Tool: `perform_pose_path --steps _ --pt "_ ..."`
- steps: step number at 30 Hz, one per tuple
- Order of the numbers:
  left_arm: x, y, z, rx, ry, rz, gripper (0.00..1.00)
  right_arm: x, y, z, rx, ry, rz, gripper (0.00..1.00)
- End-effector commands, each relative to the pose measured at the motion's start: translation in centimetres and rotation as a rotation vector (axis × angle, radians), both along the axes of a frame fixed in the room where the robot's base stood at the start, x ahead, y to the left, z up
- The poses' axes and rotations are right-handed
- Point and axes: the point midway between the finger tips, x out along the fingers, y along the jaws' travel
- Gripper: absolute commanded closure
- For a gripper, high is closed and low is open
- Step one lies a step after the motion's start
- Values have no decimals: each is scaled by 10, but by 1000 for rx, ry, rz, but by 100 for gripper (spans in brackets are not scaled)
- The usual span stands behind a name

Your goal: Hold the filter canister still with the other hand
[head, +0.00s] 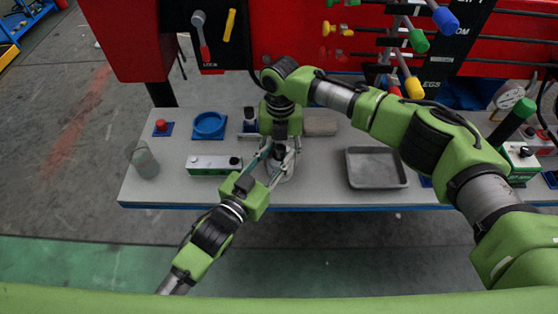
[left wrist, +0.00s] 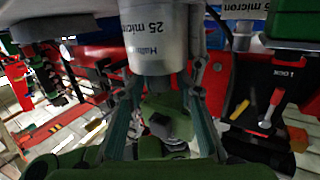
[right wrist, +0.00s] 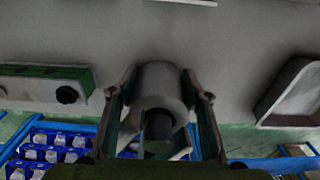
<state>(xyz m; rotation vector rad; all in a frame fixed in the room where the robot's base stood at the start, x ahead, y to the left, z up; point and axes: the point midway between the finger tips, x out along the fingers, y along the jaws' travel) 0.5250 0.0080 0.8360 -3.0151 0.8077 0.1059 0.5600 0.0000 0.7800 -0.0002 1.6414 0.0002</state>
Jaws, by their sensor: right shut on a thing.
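The filter canister is a silver-grey cylinder with a "25 micron" label, large at the top of the left wrist view (left wrist: 160,42). It also shows between the fingers in the right wrist view (right wrist: 160,85). In the head view it stands near the table's front edge, mostly hidden by my grippers. My right gripper (head: 281,138) comes down from above and is shut on the canister; a dark round part (right wrist: 158,125) shows between its fingers. My left gripper (head: 273,160) reaches in from the front left, its spread fingers at either side of the canister. Contact there is unclear.
A white-and-green box (head: 213,165) lies just left of the canister, and a grey tray (head: 377,168) to its right. A blue ring (head: 209,125), a red button (head: 161,125) and a clear cup (head: 145,160) stand further left. Red tool panels rise behind the table.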

Motion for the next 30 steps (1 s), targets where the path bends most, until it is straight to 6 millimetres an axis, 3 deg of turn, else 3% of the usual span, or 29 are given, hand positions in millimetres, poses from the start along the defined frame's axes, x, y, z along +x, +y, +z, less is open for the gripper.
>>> perform_pose_path --steps 2,6,16,30 --pt "0 0 0 0 0 0 68 0 0 -1 0 0 0 84" --pt "0 0 0 0 0 0 100 0 0 -1 0 0 0 84" --pt "0 0 3 -1 -2 0 100 0 0 -1 0 -1 0 84" --pt "0 0 26 0 -2 0 100 0 0 -1 0 -1 -1 84"
